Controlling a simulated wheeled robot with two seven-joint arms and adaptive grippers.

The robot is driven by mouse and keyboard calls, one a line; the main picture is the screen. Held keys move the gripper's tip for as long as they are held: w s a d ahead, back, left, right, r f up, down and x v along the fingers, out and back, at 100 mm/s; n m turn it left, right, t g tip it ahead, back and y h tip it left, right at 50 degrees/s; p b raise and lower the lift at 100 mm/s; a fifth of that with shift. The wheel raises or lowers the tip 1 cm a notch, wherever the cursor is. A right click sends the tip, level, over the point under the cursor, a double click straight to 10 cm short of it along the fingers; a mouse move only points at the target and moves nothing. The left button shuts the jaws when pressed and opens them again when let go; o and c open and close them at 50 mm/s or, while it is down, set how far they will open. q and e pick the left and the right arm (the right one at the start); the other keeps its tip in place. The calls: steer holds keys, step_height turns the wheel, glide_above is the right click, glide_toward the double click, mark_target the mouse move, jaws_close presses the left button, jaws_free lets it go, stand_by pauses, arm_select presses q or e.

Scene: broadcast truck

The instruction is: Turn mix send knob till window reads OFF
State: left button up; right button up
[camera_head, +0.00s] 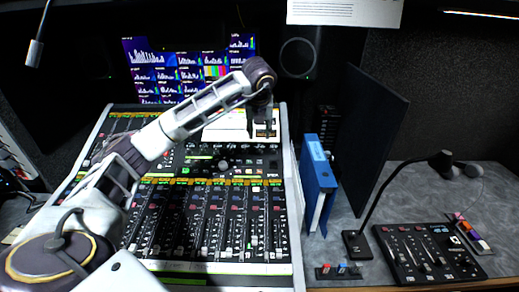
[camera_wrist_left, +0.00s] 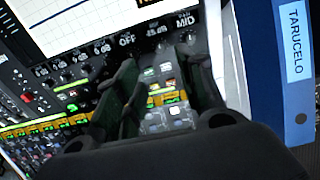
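The mixing console (camera_head: 215,252) fills the middle of the head view, with rows of faders, knobs and lit labels. In the left wrist view a row of small windows includes several reading dB values, one reading OFF (camera_wrist_left: 127,40), one that looks like -48 dB (camera_wrist_left: 156,31) and one reading MID (camera_wrist_left: 186,21). I cannot tell which window belongs to the mix send knob. My left gripper (camera_head: 261,128) is over the console's upper right. Its fingers (camera_wrist_left: 160,62) are apart, with panel and lit buttons showing between them and no knob visibly held. They hide part of the panel. My right gripper is not in view.
A blue binder (camera_head: 318,185) stands close to the console's right edge; its label reads TARUCELO in the left wrist view (camera_wrist_left: 296,45). A dark upright panel (camera_head: 368,130), a gooseneck microphone (camera_head: 400,178) and a small control box (camera_head: 428,255) are farther right. Monitors (camera_head: 160,65) stand behind.

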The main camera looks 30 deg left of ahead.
mark_target(260, 150)
arm_select(q)
steer(key=x, duration=1.2)
steer(key=shift+f, duration=0.2)
jaws_close()
